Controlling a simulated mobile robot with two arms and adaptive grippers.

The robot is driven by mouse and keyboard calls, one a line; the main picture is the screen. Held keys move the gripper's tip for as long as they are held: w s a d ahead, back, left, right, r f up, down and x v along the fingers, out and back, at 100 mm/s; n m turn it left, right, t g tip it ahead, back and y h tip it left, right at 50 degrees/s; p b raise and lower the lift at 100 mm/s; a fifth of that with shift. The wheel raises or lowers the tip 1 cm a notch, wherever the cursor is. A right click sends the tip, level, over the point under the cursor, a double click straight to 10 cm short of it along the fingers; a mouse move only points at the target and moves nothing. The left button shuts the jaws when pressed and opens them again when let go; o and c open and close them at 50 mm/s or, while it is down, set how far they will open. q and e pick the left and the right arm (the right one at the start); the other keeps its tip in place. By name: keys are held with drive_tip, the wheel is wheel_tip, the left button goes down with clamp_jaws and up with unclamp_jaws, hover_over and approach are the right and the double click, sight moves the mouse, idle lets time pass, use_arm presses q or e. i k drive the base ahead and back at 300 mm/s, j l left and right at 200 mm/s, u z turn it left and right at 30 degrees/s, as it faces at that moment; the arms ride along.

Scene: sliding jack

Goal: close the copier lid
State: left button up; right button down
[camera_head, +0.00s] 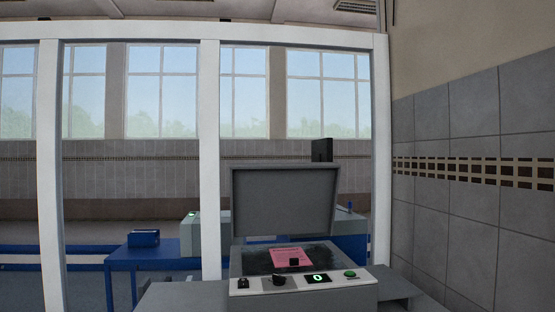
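The copier (303,292) stands at the bottom centre, on a grey surface. Its grey lid (284,199) is open and stands raised at the back, tilted up close to upright. The dark glass (257,262) below is uncovered. A pink sheet (295,256) lies on the glass, with a small dark object (294,262) on or in front of it. Neither of my grippers shows in the head view.
A white frame with posts (210,150) stands behind the copier. Beyond it are a blue table (122,262) with a blue box (144,238) and a grey machine (190,238). A tiled wall (475,190) closes the right side. The space above the glass is clear.

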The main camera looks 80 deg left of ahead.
sight(293, 199)
drive_tip(key=u, duration=2)
